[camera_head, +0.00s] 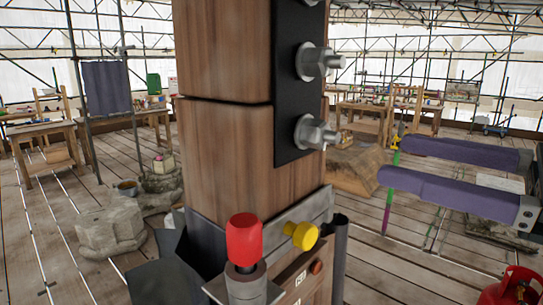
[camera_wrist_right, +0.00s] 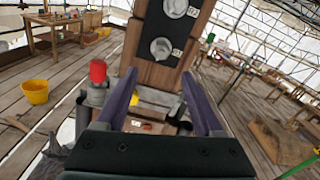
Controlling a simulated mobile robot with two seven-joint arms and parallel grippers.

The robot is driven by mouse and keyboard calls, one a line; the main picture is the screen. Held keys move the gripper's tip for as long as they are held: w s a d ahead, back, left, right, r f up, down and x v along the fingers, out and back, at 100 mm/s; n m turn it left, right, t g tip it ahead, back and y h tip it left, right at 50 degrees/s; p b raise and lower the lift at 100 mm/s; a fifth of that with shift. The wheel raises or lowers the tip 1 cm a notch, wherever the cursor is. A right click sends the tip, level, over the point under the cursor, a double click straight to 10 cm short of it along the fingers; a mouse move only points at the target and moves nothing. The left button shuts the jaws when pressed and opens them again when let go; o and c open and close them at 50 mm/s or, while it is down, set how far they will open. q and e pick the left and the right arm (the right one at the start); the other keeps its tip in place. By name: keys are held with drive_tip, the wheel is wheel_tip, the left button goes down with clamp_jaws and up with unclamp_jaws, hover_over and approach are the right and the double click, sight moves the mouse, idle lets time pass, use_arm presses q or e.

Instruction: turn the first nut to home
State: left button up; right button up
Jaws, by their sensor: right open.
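The upper nut (camera_head: 308,62) and the lower nut (camera_head: 306,132) also show in the right wrist view, upper (camera_wrist_right: 175,8) and lower (camera_wrist_right: 161,48). Small tags beside them are too small to read, so I cannot tell which is first. My right gripper (camera_head: 393,160), with purple fingers, is open and empty, to the right of the post and apart from both nuts. In the right wrist view its fingers point towards the post, below the lower nut. My left gripper is not in view.
A red-capped cylinder (camera_head: 243,240) and a yellow knob (camera_head: 301,235) stand at the post's base, near metal brackets. A red gas bottle (camera_head: 515,288) is at the lower right. Stone blocks (camera_head: 110,230) and workbenches stand behind. The space between gripper and post looks clear.

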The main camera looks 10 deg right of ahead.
sight(322, 140)
drive_tip(key=p+x, duration=0.1)
drive_tip(key=x, duration=0.2)
drive_tip(key=p+x, duration=0.4)
drive_tip(key=x, duration=0.1)
drive_tip(key=shift+w+a+r, duration=0.1)
drive_tip(key=shift+w+r, duration=0.15)
drive_tip(key=shift+w, duration=0.05)
drive_tip(key=shift+w+a+f, duration=0.15)
drive_tip(key=shift+w+a, duration=0.2)
drive_tip(key=c, duration=0.9)
clamp_jaws()
